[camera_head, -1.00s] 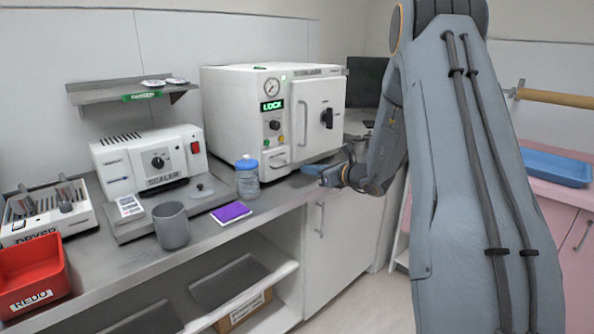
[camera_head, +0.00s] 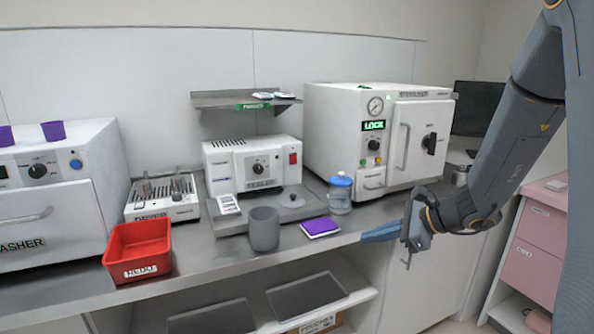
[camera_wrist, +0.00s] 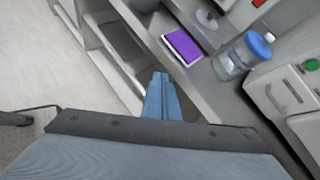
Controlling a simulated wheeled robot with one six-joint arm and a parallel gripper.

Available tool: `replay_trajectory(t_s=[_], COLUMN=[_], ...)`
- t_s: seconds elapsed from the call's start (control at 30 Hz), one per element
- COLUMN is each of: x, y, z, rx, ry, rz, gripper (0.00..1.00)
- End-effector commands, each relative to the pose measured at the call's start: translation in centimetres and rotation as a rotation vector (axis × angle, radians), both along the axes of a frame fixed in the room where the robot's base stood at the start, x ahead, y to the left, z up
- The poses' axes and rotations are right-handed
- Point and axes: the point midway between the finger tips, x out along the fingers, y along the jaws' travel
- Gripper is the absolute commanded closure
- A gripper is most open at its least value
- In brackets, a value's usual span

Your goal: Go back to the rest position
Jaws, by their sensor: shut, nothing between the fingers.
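My gripper (camera_head: 381,233) is in the right half of the head view, in front of the counter edge and below the sterilizer (camera_head: 402,180). Its blue fingers are shut together with nothing between them and point left. In the wrist view the closed fingers (camera_wrist: 161,97) lie over the open shelf space under the counter. My arm comes down from the upper right of the head view.
On the counter (camera_head: 205,262) stand a red REDO bin (camera_head: 139,250), a grey cup (camera_head: 264,229), a purple pad (camera_head: 320,227), a blue-capped bottle (camera_head: 340,194), a sealer (camera_head: 255,165) and a dryer (camera_head: 162,198). A washer (camera_head: 62,190) is at left, pink drawers (camera_head: 530,240) at right.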

Motion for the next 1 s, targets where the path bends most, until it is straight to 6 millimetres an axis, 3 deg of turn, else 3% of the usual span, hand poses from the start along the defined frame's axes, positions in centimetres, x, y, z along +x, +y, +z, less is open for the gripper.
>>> replay_trajectory(t_s=[0.03,0.1,0.2,0.4,0.5,0.73,1.0], x=[-2.5,-6.0,-10.8,-18.5,-21.0,-23.5,-23.8], y=[1.8,3.4,4.6,4.0,3.0,1.1,0.6], z=[-0.5,-1.5,-2.6,-4.1,-4.3,-4.2,-4.1], rx=[-0.081,-0.198,-0.36,-0.673,-0.814,-1.021,-1.068], ry=[0.002,-0.001,-0.022,-0.113,-0.179,-0.312,-0.347], rz=[0.116,0.28,0.518,1.004,1.238,1.612,1.701], gripper=[1.0,1.0,1.0,1.0,1.0,1.0,1.0])
